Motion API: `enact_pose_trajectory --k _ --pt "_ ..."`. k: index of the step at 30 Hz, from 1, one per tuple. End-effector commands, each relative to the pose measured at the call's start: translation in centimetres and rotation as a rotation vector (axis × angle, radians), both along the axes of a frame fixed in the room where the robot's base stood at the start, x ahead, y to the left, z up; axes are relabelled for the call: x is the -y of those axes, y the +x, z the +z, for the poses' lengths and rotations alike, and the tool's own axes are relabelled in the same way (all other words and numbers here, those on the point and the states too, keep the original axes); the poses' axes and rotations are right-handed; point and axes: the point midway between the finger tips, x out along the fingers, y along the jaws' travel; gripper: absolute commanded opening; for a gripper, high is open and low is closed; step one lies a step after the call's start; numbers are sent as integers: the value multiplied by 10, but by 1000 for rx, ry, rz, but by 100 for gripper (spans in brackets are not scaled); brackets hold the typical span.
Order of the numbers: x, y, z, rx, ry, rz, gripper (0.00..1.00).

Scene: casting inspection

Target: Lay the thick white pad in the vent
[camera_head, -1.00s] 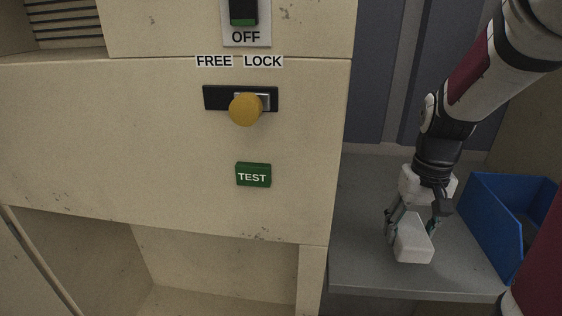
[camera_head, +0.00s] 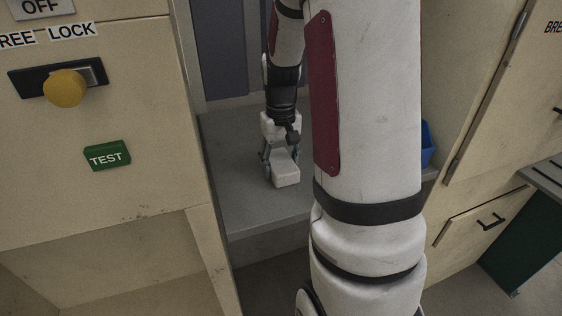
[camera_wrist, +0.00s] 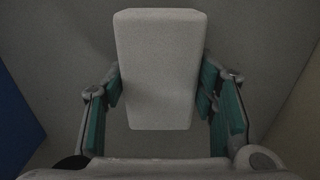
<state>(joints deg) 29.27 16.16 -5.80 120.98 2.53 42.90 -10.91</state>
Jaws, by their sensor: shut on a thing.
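The thick white pad (camera_head: 286,178) is a pale block with rounded edges, held over or on the grey shelf. In the wrist view the pad (camera_wrist: 158,70) sits between the two green-lined fingers of my gripper (camera_wrist: 160,92). My gripper (camera_head: 279,165) points down in the head view and is shut on the pad's sides. I cannot tell whether the pad touches the shelf.
The grey shelf (camera_head: 235,190) lies between beige cabinets. A blue bin (camera_head: 427,145) is mostly hidden behind my arm. The left cabinet has a yellow knob (camera_head: 64,88) and a green TEST button (camera_head: 107,156). A dark green bin (camera_head: 520,245) stands at the right.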

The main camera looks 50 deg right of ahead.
Motion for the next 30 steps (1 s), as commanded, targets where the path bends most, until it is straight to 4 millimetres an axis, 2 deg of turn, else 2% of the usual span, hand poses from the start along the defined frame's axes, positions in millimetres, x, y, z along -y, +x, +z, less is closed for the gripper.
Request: enact_pose_trajectory --k 4,5,6,7,16,20,23,30 --pt "0 0 -4 -1 0 0 31" --pt "0 0 -3 -1 0 0 59" --pt "0 0 -3 -1 0 0 68" --pt "0 0 -3 -1 0 0 73" --pt "0 0 -2 0 0 0 73" --pt "0 1 5 2 -2 0 73" --pt "1 1 19 3 -3 0 73" --pt "1 2 69 5 -4 1 73"
